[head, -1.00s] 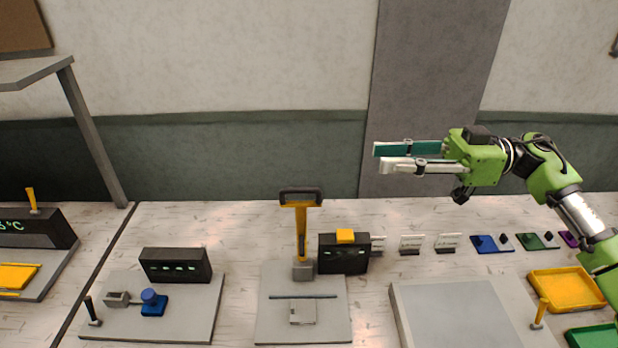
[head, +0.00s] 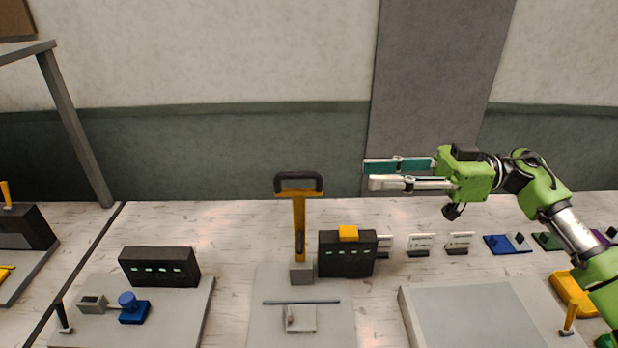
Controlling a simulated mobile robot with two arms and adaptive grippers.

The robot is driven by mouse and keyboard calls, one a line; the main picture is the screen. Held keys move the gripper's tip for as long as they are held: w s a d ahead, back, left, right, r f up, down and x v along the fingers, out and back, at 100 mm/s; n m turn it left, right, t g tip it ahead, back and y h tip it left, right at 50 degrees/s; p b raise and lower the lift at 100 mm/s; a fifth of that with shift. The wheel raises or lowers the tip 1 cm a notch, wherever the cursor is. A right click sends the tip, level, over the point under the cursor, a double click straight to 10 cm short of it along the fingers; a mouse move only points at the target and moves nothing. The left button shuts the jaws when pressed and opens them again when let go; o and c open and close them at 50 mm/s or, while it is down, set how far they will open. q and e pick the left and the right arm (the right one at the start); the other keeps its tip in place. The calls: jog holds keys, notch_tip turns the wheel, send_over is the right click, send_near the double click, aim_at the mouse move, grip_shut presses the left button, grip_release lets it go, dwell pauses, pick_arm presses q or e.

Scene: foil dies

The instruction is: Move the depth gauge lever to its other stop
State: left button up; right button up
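No label marks the depth gauge, so I cannot tell for certain which lever is its own. A black-handled lever (head: 63,318) stands at the left edge of the left plate, beside a grey block (head: 92,303) and a blue knobbed part (head: 133,308). A lever with a yellow handle (head: 570,317) stands by the right grey plate. Another yellow lever (head: 6,194) shows at the far left edge. My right gripper (head: 367,175) is in the air above the bench's back, pointing left, with its teal-padded fingers apart and empty. My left gripper is out of view.
A yellow upright with a black handle (head: 299,220) stands at the centre. Black display boxes (head: 160,267) (head: 347,254) stand near it and at left. Small cards (head: 421,245) line the back. A yellow tray (head: 573,292) is partly behind my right arm. A grey post (head: 75,130) rises at left.

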aim_at(308, 175)
jog(key=a+p, duration=0.3)
jog(key=a, duration=0.8)
jog(key=shift+a+r, duration=0.1)
jog(key=shift+a, duration=0.05)
jog(key=shift+a+p, duration=0.35)
jog(key=shift+a, duration=0.25)
grip_shut()
